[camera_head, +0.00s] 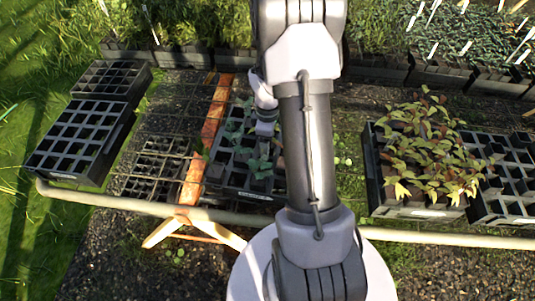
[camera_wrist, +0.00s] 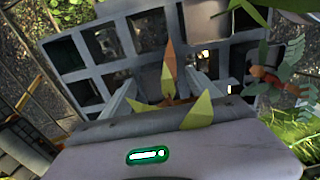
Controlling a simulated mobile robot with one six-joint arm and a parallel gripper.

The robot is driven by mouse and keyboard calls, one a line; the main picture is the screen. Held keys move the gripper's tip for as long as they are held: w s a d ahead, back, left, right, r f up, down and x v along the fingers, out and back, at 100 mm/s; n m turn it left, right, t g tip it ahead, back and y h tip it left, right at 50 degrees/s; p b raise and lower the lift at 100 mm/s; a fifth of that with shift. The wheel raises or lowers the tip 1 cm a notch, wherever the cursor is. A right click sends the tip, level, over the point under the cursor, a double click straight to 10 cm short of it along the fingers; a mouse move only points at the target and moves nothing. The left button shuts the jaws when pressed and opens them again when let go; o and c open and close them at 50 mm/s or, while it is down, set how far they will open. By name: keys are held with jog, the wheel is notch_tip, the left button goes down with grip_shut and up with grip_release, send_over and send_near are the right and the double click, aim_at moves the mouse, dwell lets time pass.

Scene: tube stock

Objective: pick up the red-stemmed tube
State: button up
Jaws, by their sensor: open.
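In the wrist view my gripper (camera_wrist: 160,79) is open above a dark tray of square cells (camera_wrist: 90,72). A small plant with pointed orange-brown and yellow-green leaves (camera_wrist: 169,72) shows between the two pale fingers, and the fingers do not close on it. Its stem and tube are hidden by leaves and gripper body. At the right edge a green-leaved plant shows a reddish-orange part (camera_wrist: 265,75); I cannot tell whether that is its stem. In the head view this tray (camera_head: 215,180) holds several blue-green plants (camera_head: 260,166); my fingers are not clear there.
In the head view a dark tray of reddish-leaved plants (camera_head: 425,145) stands at right beside a cell tray (camera_head: 510,205). Empty-looking trays (camera_head: 80,135) stand at left. A pale rail (camera_head: 120,203) runs along the front, and planted boxes (camera_head: 225,58) line the back.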

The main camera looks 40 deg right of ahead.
jog(key=shift+r, duration=0.15)
jog(key=shift+c, duration=0.9)
grip_shut()
jog(key=shift+r, duration=0.1)
